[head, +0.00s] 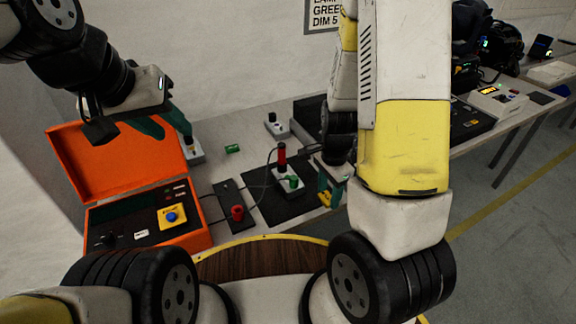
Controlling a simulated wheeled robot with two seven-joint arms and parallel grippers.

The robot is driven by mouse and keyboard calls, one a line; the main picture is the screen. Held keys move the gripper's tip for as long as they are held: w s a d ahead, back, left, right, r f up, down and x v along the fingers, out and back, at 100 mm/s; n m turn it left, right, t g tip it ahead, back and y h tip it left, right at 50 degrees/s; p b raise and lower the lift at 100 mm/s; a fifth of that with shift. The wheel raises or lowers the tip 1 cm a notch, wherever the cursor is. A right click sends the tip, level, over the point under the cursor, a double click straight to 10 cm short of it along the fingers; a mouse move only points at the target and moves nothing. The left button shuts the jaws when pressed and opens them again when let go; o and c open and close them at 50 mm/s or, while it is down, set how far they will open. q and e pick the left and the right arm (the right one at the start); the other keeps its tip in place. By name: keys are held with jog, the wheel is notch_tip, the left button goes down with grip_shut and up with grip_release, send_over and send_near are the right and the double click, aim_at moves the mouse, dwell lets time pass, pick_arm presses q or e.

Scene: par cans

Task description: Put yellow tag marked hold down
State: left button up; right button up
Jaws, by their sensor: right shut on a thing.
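My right gripper (330,184) is in the middle of the view, at the right end of the black mat, pointing down with teal fingers. It is shut on a small yellow tag (325,199), which shows at the fingertips close to the table's front edge. Any lettering on the tag is too small to read, and I cannot tell whether it touches the table. My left gripper (162,122) is at the upper left, in front of the orange case's lid. Its teal fingers look apart, with nothing seen between them.
An open orange case (200,240) with a blue button stands at the left. A red knob (237,212), cables, a green block (232,148) and grey boxes are nearby.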

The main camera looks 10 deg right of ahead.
send_over(309, 177)
jog(key=shift+f, duration=2.5)
jog(key=shift+f, duration=0.1)
jog(key=o, duration=1.3)
